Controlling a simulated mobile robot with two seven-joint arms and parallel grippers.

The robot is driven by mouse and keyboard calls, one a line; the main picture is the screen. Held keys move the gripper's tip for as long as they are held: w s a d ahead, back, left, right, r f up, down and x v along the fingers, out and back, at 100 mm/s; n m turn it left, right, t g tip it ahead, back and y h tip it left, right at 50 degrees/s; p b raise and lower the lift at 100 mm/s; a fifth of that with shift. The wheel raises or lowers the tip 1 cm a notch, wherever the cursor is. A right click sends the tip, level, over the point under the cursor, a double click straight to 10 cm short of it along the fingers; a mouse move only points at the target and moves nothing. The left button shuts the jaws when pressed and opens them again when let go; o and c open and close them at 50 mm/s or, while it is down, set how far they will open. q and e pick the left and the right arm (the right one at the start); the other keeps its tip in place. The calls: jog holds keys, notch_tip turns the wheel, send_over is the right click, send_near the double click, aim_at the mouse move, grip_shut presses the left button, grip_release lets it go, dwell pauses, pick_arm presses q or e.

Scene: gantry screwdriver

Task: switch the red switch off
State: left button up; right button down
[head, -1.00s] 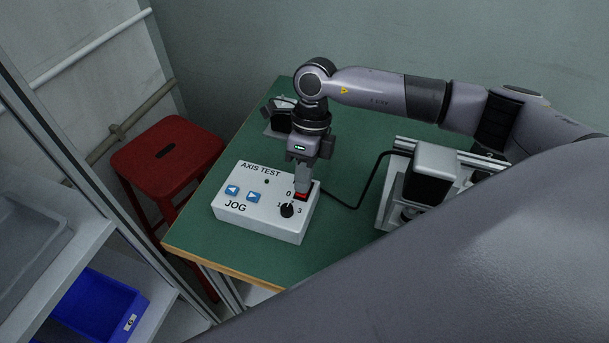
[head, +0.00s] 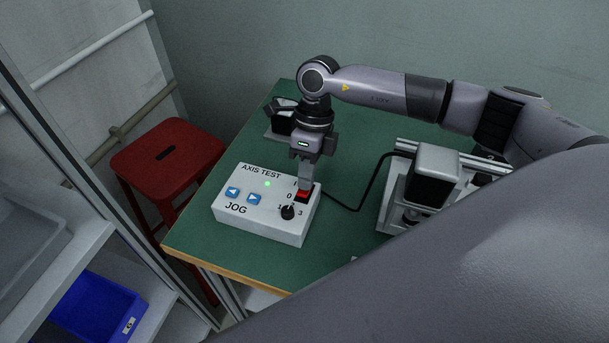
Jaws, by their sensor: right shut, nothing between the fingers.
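The red switch (head: 303,197) is a rocker in a black frame at the upper right of the white AXIS TEST box (head: 262,224). A 0 is printed beside its near end and a 1 beside its far end. My right gripper (head: 304,187) points down with shut, empty fingers at the far end of the switch. The fingertips cover part of it; whether they touch it I cannot tell. A small lamp (head: 267,184) on the box glows green. My left gripper is not in view.
The box also has two blue arrow buttons (head: 243,195) and a black knob (head: 288,212). A cable runs from it to the gantry (head: 432,176) on the green table (head: 195,236). A red stool (head: 167,148) stands left; a blue bin (head: 100,308) sits lower left.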

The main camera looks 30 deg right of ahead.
jog(key=p+v, duration=0.2)
jog(key=v, duration=0.1)
jog(key=shift+r, duration=0.2)
pick_arm(q)
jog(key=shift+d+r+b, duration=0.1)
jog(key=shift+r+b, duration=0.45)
jog(key=shift+b, duration=0.05)
pick_arm(e)
jog(key=v, duration=1)
jog(key=shift+r, duration=0.25)
jog(key=shift+s+a, duration=0.1)
jog(key=shift+s, duration=0.05)
